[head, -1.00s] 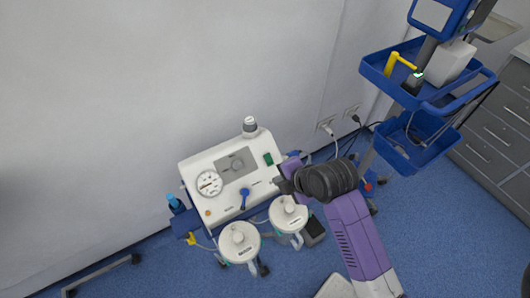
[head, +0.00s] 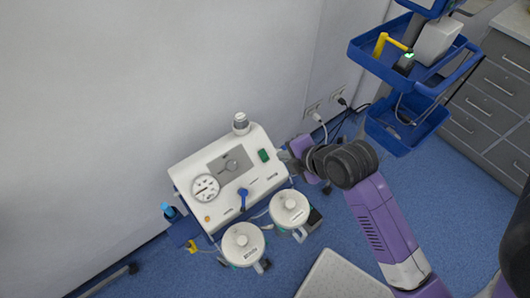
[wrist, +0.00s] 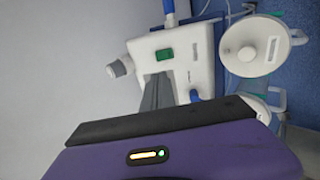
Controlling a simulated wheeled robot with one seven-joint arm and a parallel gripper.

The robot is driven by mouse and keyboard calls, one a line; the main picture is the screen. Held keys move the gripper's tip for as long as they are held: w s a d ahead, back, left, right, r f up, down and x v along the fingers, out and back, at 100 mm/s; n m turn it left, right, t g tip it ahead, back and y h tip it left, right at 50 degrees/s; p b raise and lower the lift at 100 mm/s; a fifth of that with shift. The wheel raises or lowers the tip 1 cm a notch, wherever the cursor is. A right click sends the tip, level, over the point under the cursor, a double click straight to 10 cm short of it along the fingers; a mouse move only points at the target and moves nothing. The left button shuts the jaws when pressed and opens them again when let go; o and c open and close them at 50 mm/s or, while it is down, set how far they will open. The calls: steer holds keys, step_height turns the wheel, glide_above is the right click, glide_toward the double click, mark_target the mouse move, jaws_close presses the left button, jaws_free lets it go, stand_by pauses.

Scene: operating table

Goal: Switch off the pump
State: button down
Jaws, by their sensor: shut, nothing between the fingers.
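The pump (head: 205,173) is a white box on a blue-framed stand by the wall, with a round gauge, a grey dial panel and a blue lever. Its green switch (head: 263,155) is near the right end of the sloped front face. In the wrist view the pump (wrist: 197,42) is at the top centre, and the green switch (wrist: 165,54) is uncovered. My gripper (head: 284,155) is just right of the switch in the head view. In the wrist view its shut, empty grey fingers (wrist: 157,90) point at the pump just below the switch. I cannot tell whether they touch it.
Two white-lidded jars (head: 243,243) (head: 290,208) stand in front of the pump. A blue trolley (head: 405,125) is at the right, beside grey drawers (head: 490,100). Cables run to wall sockets (head: 338,97) behind my arm.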

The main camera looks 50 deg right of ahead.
mark_target(262, 154)
steer(key=p+x, duration=0.1)
steer(key=x, duration=1.1)
steer(key=shift+w+f, duration=0.25)
steer(key=shift+f, duration=0.1)
steer(key=shift+w+d+f, duration=0.1)
steer(key=shift+w, duration=0.15)
steer(key=shift+s, duration=0.1)
steer(key=shift+s+f, duration=0.1)
steer(key=shift+s+a+f, duration=0.25)
steer(key=shift+s+f, duration=0.1)
steer(key=shift+s, duration=0.2)
steer(key=shift+r, duration=0.2)
